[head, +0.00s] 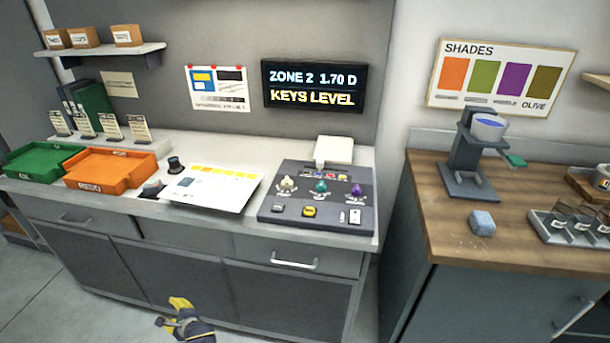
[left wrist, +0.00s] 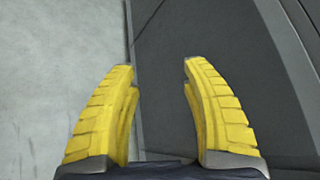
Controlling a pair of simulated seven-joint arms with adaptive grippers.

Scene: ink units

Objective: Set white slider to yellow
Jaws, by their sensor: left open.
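A dark grey console (head: 268,222) sits at the right end of the white counter. It has cream, green and purple knobs in a row, with small coloured marks behind them. Along its front are small pieces, including a yellow one (head: 309,211) and a white upright one (head: 355,216). Which piece is the white slider, and its setting, are too small to tell. My left gripper (head: 168,312) is low in front of the cabinets, below and left of the console. Its yellow fingers are apart and empty in the left wrist view (left wrist: 158,68). My right gripper is out of view.
A wall display (head: 313,86) reads "ZONE 2 1.70 D" and "KEYS LEVEL". A chart sheet (head: 210,188) lies left of the console. Orange (head: 112,170) and green (head: 40,162) trays stand farther left. A drawer handle (head: 294,262) juts out below the console.

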